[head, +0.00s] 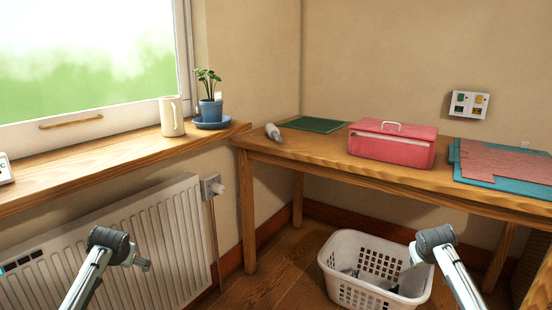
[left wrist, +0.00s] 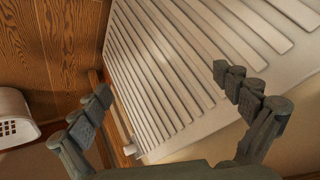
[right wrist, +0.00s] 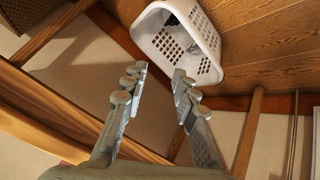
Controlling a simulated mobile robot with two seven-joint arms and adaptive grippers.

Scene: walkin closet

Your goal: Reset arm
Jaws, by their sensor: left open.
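My left gripper (left wrist: 165,92) is open and empty in the left wrist view, its two dark fingers wide apart in front of the white radiator. My left arm comes in at the lower left of the head view, in front of the radiator. My right gripper (right wrist: 158,75) has its fingers apart, with a narrower gap and nothing between them. In the right wrist view its fingertips point toward the white laundry basket. My right arm comes in at the lower right of the head view and overlaps the basket's right edge.
The white basket (head: 345,283) stands on the wooden floor, with dark items inside. A wooden table (head: 330,148) carries a pink box (head: 392,150), a green mat (head: 313,124) and folded cloths (head: 505,162). The white radiator (head: 150,235) is under the sill, which holds a mug (head: 171,116) and a potted plant (head: 210,110).

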